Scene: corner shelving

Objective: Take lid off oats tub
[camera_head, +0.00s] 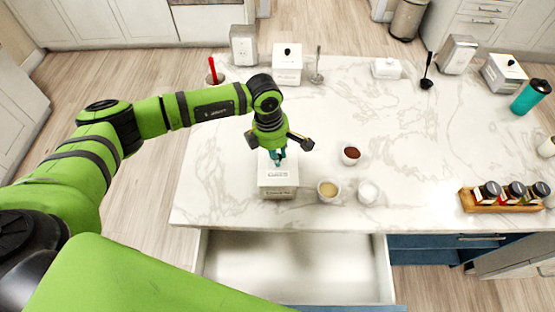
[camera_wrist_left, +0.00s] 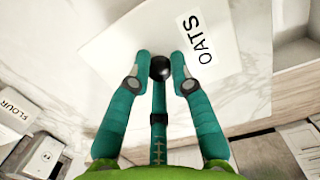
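The oats tub (camera_head: 280,192) is a white square box near the counter's front edge, left of middle. My left gripper (camera_head: 278,156) points down over the lid. The knob is hidden by the fingers in the head view. My right gripper is not in view.
Small bowls (camera_head: 329,190) stand close right of the tub, one with brown contents (camera_head: 351,154) farther back. A spice rack (camera_head: 500,206) is at the right. A white canister (camera_head: 287,66) stands at the back. An open empty drawer (camera_head: 290,266) lies below the front edge. Mid-counter is clear.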

